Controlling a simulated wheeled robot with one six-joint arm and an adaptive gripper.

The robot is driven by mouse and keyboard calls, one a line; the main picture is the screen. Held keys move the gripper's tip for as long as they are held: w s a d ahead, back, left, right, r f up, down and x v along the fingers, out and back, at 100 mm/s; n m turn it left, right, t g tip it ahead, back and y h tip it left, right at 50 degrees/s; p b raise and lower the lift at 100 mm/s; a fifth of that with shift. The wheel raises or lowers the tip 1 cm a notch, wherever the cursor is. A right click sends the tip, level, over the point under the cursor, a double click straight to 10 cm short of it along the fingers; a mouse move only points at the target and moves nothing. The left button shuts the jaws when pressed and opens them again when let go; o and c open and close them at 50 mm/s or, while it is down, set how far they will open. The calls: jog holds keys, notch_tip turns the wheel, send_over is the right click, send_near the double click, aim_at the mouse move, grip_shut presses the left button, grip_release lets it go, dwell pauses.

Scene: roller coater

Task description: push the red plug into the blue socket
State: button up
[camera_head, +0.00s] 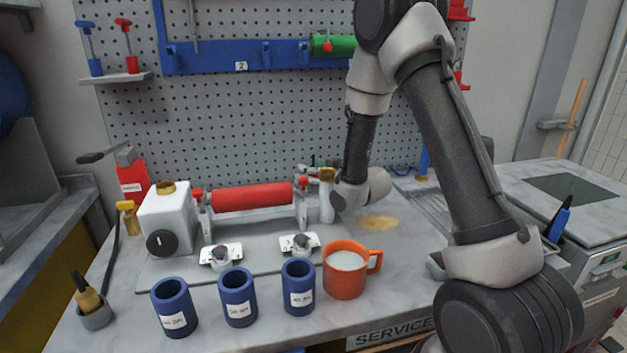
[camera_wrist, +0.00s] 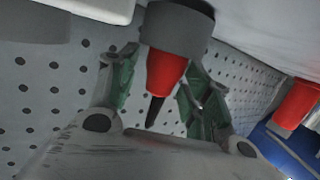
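A red tapered plug (camera_wrist: 166,72) with a dark tip hangs from a grey collar in the wrist view. My gripper (camera_wrist: 160,80) has its green-padded fingers spread on either side of it. The gripper looks open, with a narrow gap beside the plug. In the head view my gripper is mostly hidden behind the wrist and the fittings at the roller's right end, where a small red part (camera_head: 303,183) shows.
The coater's red roller (camera_head: 252,197) lies left of my wrist. An orange mug (camera_head: 344,285) and several blue cups (camera_head: 237,303) stand in front. Another red part (camera_wrist: 297,103) is at the wrist view's right. The pegboard (camera_head: 240,115) stands close behind.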

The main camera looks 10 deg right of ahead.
jog(key=c, duration=0.7)
jog(key=shift+r, duration=0.1)
jog(key=shift+c, duration=0.2)
